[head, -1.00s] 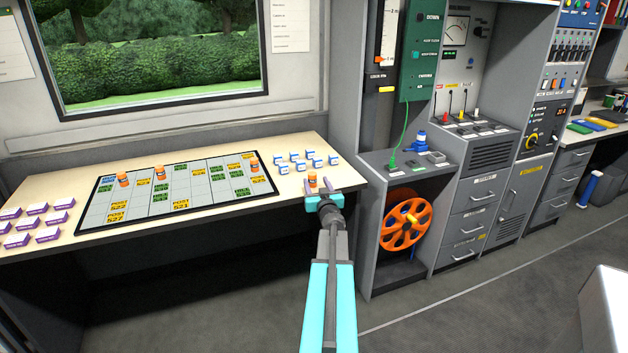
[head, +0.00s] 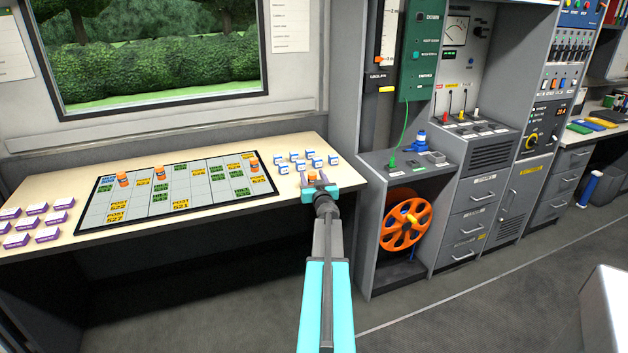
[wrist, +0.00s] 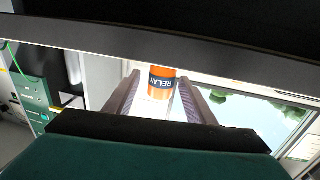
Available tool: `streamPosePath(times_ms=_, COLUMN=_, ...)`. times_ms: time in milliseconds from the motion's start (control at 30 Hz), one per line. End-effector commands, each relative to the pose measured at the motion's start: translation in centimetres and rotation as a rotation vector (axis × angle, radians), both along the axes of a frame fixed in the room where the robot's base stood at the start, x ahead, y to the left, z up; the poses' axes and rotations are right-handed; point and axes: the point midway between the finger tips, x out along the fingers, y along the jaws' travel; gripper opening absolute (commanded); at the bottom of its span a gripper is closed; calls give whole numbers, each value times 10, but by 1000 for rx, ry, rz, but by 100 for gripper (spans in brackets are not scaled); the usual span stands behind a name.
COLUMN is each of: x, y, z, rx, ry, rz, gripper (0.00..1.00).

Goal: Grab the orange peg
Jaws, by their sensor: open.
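An orange peg (head: 312,176) with a dark label stands on the right end of the pale desk. In the wrist view the peg (wrist: 162,74) reads RELAY and appears between the two finger ends. My gripper (head: 319,183) is at this peg, with its jaws open. In the wrist view its fingers (wrist: 159,84) lie on either side of the peg, with a gap showing at least on the left. The head view hides the peg's lower part behind the gripper. Three similar orange pegs, left (head: 122,179), middle (head: 160,173) and right (head: 254,165), stand on the dark-edged board (head: 205,180).
Several white-and-blue blocks (head: 308,163) sit just behind the gripper. Several purple-and-white blocks (head: 47,235) lie at the desk's left end. A grey cabinet (head: 378,168) with an orange reel (head: 398,232) stands right of the desk.

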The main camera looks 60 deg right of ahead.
Motion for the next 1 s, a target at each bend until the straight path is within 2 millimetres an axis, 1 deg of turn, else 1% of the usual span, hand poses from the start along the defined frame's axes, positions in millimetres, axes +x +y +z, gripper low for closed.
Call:
streamPosePath(times_ms=300, x=0, y=0, z=0, rx=0, ry=0, rz=0, gripper=50)
streamPosePath(times_ms=333, x=0, y=0, z=0, rx=0, ry=0, rz=0, gripper=48)
streamPosePath(times_ms=467, x=0, y=0, z=0, rx=0, ry=0, rz=0, gripper=26)
streamPosePath(times_ms=500, x=0, y=0, z=0, rx=0, ry=0, rz=0, gripper=19)
streamPosePath(times_ms=600, x=0, y=0, z=0, rx=0, ry=0, rz=0, gripper=5)
streamPosePath(times_ms=867, x=0, y=0, z=1, rx=0, ry=0, rz=1, gripper=5)
streamPosePath(times_ms=1000, x=0, y=1, z=6, rx=-1, ry=0, rz=1, gripper=5)
